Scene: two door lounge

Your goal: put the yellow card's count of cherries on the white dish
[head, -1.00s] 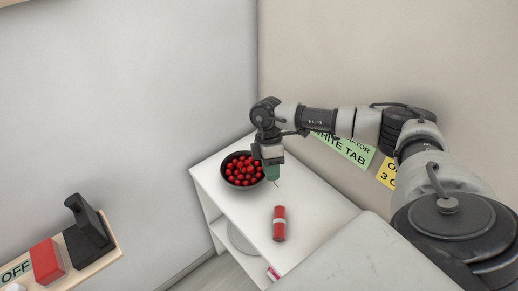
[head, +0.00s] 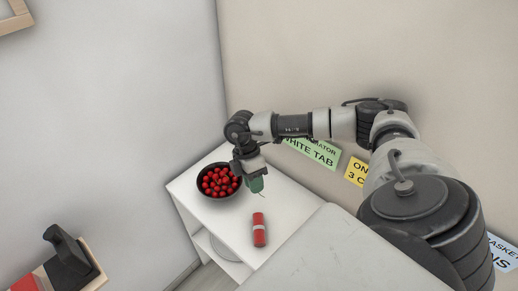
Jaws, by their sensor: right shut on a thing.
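The yellow card (head: 355,171) is on the right wall, partly hidden by my right arm; "ON" and "3 C" can be read. A dark bowl (head: 206,192) full of red cherries (head: 218,180) stands on the white shelf unit. My right gripper (head: 257,184), with green fingertips, is just right of the bowl, above the shelf top. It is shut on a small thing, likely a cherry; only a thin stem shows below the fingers. A pale round rim (head: 224,247) shows on the lower shelf, perhaps the white dish; most is hidden. My left gripper is not in view.
A red can with a pale band (head: 259,229) stands on the shelf top in front of my gripper. A green card reading "WHITE TAB" (head: 311,151) and a pale blue card (head: 502,252) are on the wall. A ledge with a black lever (head: 67,257) is lower left.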

